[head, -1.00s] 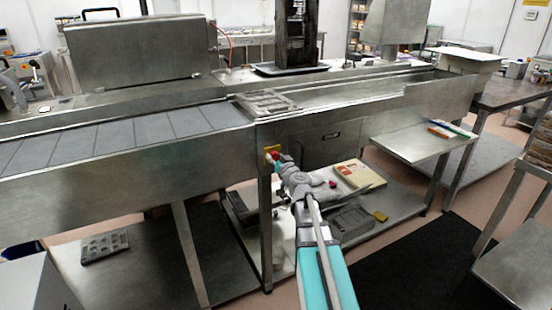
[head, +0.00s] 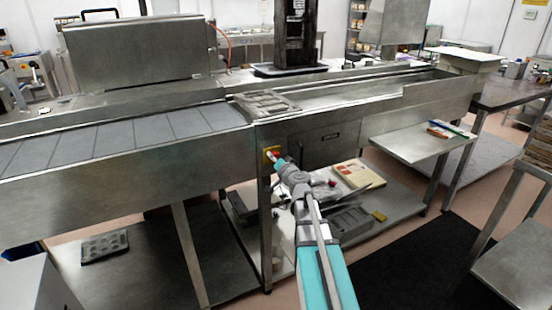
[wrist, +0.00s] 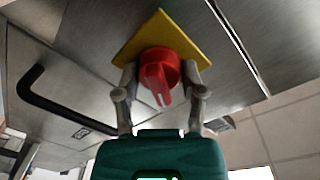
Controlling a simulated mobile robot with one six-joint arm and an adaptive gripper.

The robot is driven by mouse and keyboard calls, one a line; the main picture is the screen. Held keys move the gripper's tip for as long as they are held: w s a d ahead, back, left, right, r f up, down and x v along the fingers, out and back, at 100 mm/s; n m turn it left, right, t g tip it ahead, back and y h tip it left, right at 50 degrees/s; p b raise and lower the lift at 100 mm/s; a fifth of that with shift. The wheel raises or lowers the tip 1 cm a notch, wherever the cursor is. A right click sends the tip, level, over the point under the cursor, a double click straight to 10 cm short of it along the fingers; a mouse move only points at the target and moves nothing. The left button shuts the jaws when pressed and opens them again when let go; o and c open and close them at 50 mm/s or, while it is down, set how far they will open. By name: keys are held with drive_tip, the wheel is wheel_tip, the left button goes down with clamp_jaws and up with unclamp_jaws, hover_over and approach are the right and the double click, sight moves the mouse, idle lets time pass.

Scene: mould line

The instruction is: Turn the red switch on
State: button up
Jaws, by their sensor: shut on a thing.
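The red switch (wrist: 160,72) is a round red knob with a raised grip, on a yellow square plate (wrist: 132,53) fixed to the steel machine front. In the wrist view my gripper (wrist: 161,82) has one finger on each side of the knob and is shut on it. The knob's raised grip points down toward the palm in that view. In the head view the yellow plate (head: 268,152) shows at the machine's front, below the conveyor end. There my gripper (head: 276,158) reaches it from below right and hides part of the red knob.
A black bar handle (wrist: 40,100) sticks out left of the switch in the wrist view. A steel shelf (head: 415,146) juts out to the right in the head view. A lower shelf holds a book (head: 358,174) and grey moulds (head: 352,220).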

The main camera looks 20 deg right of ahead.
drive_tip(key=m, duration=0.6)
drive_tip(key=m+y, duration=0.1)
drive_tip(key=m, duration=0.4)
idle(0.6)
drive_tip(key=o, duration=1.1)
drive_tip(key=shift+o, duration=0.2)
drive_tip(key=shift+d, duration=0.1)
drive_tip(key=shift+s, duration=0.1)
